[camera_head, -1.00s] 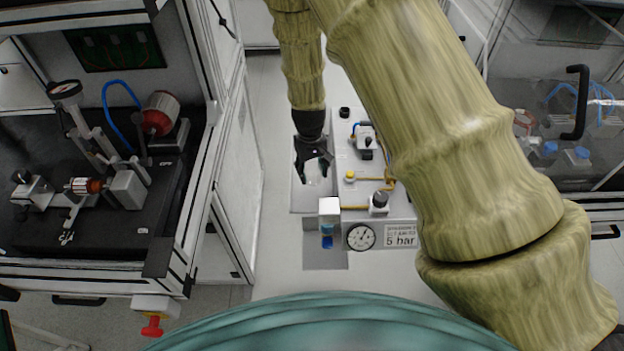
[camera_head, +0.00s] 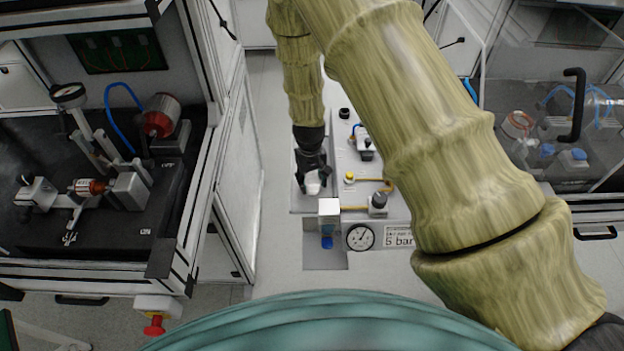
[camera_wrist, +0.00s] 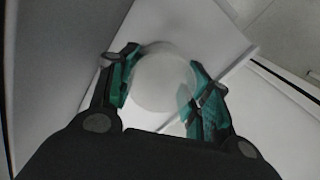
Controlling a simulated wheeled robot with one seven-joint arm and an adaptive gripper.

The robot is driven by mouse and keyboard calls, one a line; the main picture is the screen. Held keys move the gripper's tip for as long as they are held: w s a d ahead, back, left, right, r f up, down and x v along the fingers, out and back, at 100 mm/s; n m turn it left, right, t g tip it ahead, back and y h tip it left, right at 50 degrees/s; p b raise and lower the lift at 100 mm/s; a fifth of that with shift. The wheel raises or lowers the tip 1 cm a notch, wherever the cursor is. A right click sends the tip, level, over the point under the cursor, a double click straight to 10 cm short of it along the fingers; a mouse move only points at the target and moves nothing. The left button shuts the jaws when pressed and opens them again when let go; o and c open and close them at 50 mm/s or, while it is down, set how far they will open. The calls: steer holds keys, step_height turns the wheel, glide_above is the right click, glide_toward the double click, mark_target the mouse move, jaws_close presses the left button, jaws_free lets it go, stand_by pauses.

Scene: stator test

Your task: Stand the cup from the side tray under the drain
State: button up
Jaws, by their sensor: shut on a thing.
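A pale, whitish cup (camera_head: 313,187) is between the fingers of my gripper (camera_head: 313,184), above the left tray area of the pneumatic panel. In the wrist view the cup (camera_wrist: 162,82) shows as a round, pale shape with the teal-padded fingers of my gripper (camera_wrist: 160,88) touching it on both sides. The side tray (camera_head: 302,207) lies under and around the cup; whether the cup still rests on it I cannot tell. The drain is likely at the filter unit with a white top (camera_head: 329,207) and blue bowl (camera_head: 327,242), just in front of the cup, above a grey recess (camera_head: 326,260).
A round gauge (camera_head: 360,237) and a "5 bar" label (camera_head: 398,236) sit right of the filter unit. A black knob (camera_head: 378,200) and yellow pipe are close by. A bench with a motor rig (camera_head: 110,190) stands at left, a glazed cabinet (camera_head: 550,120) at right.

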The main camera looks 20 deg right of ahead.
steer(key=o, duration=0.9)
steer(key=shift+f, duration=0.1)
steer(key=shift+f+b, duration=0.1)
steer(key=shift+b, duration=0.2)
